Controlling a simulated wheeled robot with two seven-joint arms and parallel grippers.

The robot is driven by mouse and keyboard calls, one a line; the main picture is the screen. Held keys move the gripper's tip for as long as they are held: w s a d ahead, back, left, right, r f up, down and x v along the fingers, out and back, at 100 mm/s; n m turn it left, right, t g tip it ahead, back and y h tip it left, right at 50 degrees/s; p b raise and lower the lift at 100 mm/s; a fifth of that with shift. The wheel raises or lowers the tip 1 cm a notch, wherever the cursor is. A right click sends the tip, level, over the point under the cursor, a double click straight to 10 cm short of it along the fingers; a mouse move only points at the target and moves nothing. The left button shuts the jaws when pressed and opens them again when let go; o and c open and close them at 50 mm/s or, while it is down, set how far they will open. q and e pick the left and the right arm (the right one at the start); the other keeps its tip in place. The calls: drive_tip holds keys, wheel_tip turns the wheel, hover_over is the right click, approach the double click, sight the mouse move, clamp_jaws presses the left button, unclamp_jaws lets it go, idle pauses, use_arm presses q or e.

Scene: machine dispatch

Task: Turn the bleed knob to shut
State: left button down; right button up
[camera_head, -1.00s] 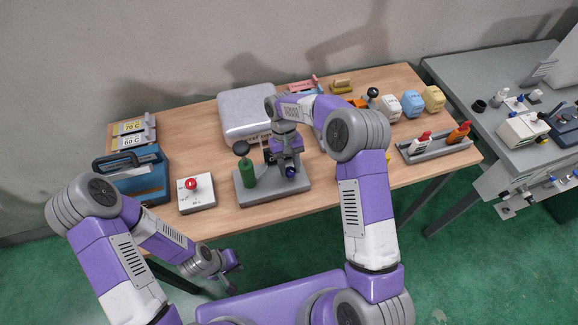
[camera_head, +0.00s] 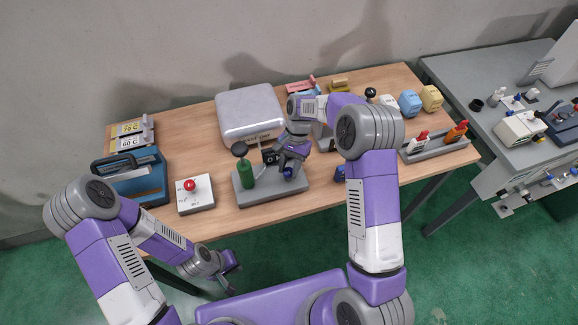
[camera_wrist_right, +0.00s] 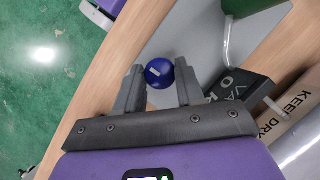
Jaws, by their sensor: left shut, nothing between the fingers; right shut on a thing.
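The bleed knob, a round blue knob with a small white mark (camera_wrist_right: 159,73), sits at the front of the grey base plate (camera_head: 262,192). My right gripper (camera_wrist_right: 160,66) is shut on it, one finger on either side. In the head view the right gripper (camera_head: 288,170) reaches down over the plate and partly hides the knob. A green cylinder (camera_head: 248,189) with a dark round top stands on the same plate. A black sign (camera_wrist_right: 241,88) is beside it; its lettering is partly hidden. My left gripper (camera_head: 231,279) is shut and empty, low in front of the table.
A white box with a red button (camera_head: 190,185) stands left of the plate, and a blue case (camera_head: 137,180) farther left. A silver-lidded box (camera_head: 249,112) is behind. A grey tray (camera_head: 438,148) with red and orange handled items lies right.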

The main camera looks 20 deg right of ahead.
drive_tip(key=shift+m, duration=0.3)
drive_tip(key=o, duration=1)
drive_tip(key=v, duration=0.7)
drive_tip(key=shift+d+r, duration=0.15)
drive_tip(key=shift+r, duration=0.1)
